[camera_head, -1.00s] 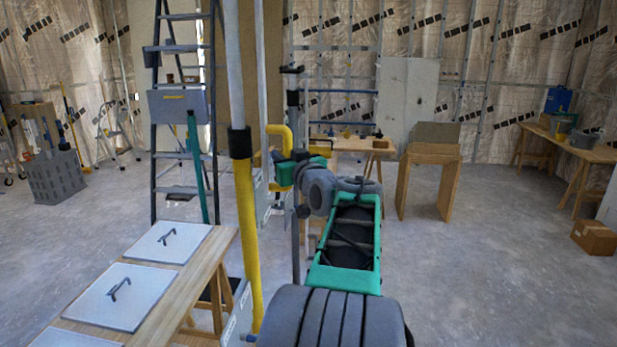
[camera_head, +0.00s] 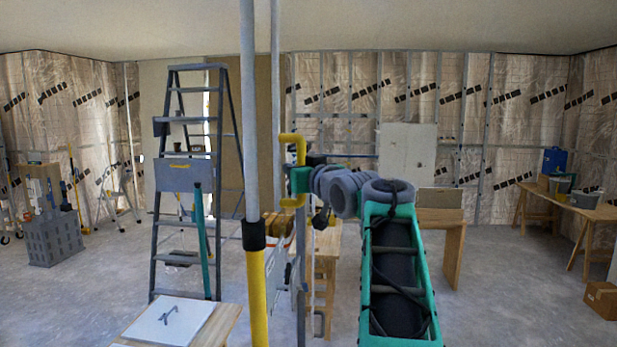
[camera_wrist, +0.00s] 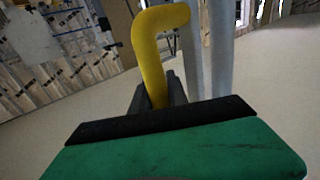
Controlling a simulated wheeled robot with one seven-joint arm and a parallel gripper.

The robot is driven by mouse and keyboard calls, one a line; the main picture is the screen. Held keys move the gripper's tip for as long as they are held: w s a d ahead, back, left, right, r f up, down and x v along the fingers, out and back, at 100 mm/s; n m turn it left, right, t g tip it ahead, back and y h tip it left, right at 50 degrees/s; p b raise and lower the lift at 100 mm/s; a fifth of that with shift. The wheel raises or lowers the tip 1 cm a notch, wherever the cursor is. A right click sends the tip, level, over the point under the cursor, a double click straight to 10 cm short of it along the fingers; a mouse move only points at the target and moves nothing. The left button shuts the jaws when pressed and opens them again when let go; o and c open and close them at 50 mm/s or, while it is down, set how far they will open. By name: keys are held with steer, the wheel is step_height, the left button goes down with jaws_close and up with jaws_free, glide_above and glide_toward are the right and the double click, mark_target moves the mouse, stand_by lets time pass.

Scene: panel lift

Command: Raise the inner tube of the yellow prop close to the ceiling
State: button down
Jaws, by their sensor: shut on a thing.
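The yellow prop has a yellow outer tube (camera_head: 259,300), a black collar (camera_head: 254,235) and a grey inner tube (camera_head: 249,120) rising out of the top of the picture. A second grey tube (camera_head: 275,90) stands just behind it. A bent yellow handle (camera_head: 293,139) is right of the tubes, above the collar. My gripper (camera_head: 299,180) is shut on the handle. In the wrist view the handle (camera_wrist: 150,50) rises from between the dark jaws of my gripper (camera_wrist: 160,98), close to two grey tubes (camera_wrist: 220,60). Its joint to a tube is unclear.
A stepladder (camera_head: 185,175) stands left of the prop. A low table with a white panel (camera_head: 168,320) is at lower left. Wooden trestles (camera_head: 445,240) and a workbench (camera_head: 570,208) are at right.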

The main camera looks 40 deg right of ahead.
steer(key=shift+r, duration=0.25)
steer(key=c, duration=1.6)
jaws_free()
steer(key=shift+a, duration=0.1)
steer(key=shift+o, duration=0.2)
steer(key=shift+f, duration=0.1)
steer(key=shift+s, duration=0.1)
steer(key=s+a+b, duration=0.1)
steer(key=s+b, duration=0.2)
steer(key=s, duration=0.4)
steer(key=shift+s+a, duration=0.15)
steer(key=shift+s, duration=0.15)
steer(key=shift+w, duration=0.1)
